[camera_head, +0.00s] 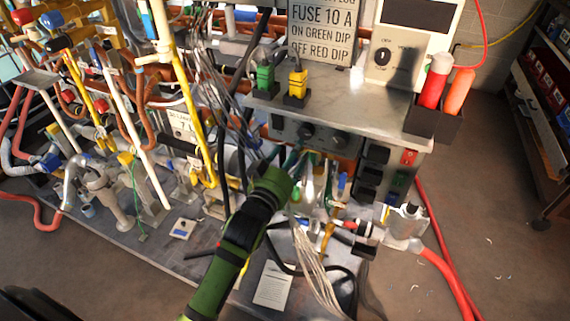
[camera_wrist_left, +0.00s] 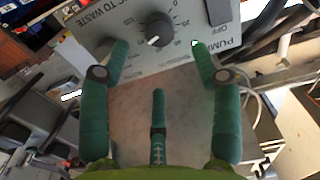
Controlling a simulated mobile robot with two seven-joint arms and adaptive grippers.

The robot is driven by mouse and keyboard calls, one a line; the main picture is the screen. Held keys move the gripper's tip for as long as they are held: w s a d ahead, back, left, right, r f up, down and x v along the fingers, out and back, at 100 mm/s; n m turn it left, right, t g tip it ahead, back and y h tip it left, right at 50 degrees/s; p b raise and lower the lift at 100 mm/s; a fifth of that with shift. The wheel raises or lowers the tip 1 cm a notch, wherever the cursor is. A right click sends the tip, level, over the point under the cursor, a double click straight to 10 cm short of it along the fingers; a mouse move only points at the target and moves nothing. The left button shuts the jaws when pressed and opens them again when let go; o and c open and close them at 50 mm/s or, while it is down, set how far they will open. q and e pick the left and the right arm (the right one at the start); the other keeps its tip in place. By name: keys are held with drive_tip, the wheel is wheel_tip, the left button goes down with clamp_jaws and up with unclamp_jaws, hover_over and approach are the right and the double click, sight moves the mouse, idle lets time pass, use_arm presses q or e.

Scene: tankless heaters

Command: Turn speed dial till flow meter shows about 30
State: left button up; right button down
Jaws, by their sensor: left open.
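In the left wrist view a round black dial (camera_wrist_left: 159,30) with a white pointer sits on a grey panel (camera_wrist_left: 105,48), with scale numbers around it. My left gripper (camera_wrist_left: 159,45) is open and empty. Its green fingers stand on either side of the dial, apart from it. In the head view my left gripper (camera_head: 294,162) is in front of the lower grey panel, among cables. A black dial (camera_head: 382,56) sits on the white upper panel (camera_head: 415,50) in the head view. I cannot tell whether both dials are the same. No flow meter reading is legible. My right gripper is not in view.
Green (camera_head: 264,78) and yellow (camera_head: 297,80) plugs stand on the bench top (camera_head: 350,90). Pipes and cables crowd the left. Open floor (camera_head: 500,200) lies to the right.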

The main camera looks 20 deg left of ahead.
use_arm(q)
drive_tip(key=shift+s, duration=1.75)
wheel_tip(320, 180, down, 17)
drive_tip(key=s+m+g+p, duration=0.1)
drive_tip(key=s+g+p, duration=0.15)
drive_tip(key=g, duration=0.25)
drive_tip(key=s+f+g+p, duration=0.2)
drive_tip(key=s+f, duration=0.3)
drive_tip(key=f, duration=0.3)
drive_tip(key=s+f+g+p, duration=0.1)
drive_tip(key=s+f+g, duration=0.1)
drive_tip(key=s+f, duration=0.45)
drive_tip(key=s+a+f+m+g+p, duration=0.1)
drive_tip(key=s+f+g, duration=0.3)
drive_tip(key=s, duration=1.1)
drive_tip(key=s+a+f+m+g+p, duration=0.1)
drive_tip(key=s+f+g, duration=0.3)
drive_tip(key=s+f, duration=0.7)
drive_tip(key=s+a+p, duration=0.1)
drive_tip(key=s, duration=0.4)
drive_tip(key=shift+a+f+y+p, duration=0.15)
drive_tip(key=shift+y+p, duration=0.15)
drive_tip(key=shift+p, duration=0.1)
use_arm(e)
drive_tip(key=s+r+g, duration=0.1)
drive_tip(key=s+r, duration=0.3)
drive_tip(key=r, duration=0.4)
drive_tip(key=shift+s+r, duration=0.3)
